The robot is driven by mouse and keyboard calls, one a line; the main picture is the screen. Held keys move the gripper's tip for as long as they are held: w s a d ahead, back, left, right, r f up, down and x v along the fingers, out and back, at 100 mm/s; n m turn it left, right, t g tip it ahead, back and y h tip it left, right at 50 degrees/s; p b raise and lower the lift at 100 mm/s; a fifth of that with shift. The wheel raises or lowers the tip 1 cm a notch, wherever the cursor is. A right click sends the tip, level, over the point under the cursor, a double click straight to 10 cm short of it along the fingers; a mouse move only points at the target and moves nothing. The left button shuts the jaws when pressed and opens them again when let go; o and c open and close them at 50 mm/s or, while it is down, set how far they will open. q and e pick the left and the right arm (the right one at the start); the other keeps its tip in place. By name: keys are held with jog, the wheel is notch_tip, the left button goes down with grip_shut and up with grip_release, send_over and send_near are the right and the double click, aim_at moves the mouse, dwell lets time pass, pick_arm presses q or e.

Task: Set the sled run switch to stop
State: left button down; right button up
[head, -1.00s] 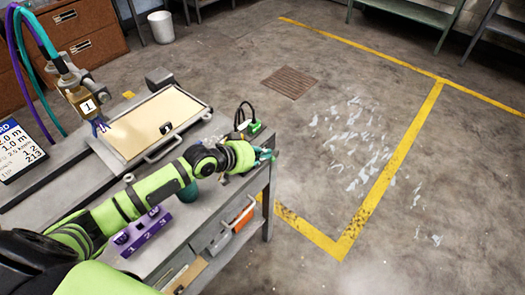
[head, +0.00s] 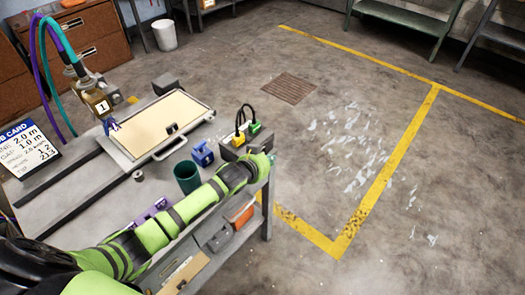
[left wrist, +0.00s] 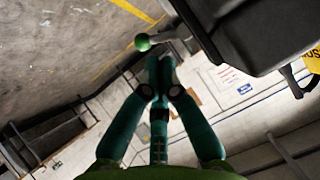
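A lever with a green ball knob (left wrist: 142,42) sticks out from a dark box (left wrist: 265,35) in the left wrist view; it may be the sled run switch, but no label or position marking is readable. My left gripper (left wrist: 160,65) has its teal fingers together, tips close to the lever just below the knob; I cannot tell whether they touch. In the head view the left gripper (head: 271,158) is mostly hidden behind my green wrist, at the bench's right corner, beside a grey box (head: 230,151) with green and yellow plugs. My right gripper is not in view.
The bench (head: 75,205) carries a framed tan board (head: 160,125), a dark green cup (head: 187,178), a blue clamp-like part (head: 202,153) and a purple block (head: 150,211). A job card (head: 28,150) stands at the left. The floor to the right is open.

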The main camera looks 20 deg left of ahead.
pick_arm(q)
jog(key=shift+w+a+r, duration=0.1)
jog(key=shift+a+r, duration=0.05)
jog(key=shift+a, duration=0.25)
jog(key=shift+w+a+r, duration=0.1)
jog(key=shift+a, duration=0.3)
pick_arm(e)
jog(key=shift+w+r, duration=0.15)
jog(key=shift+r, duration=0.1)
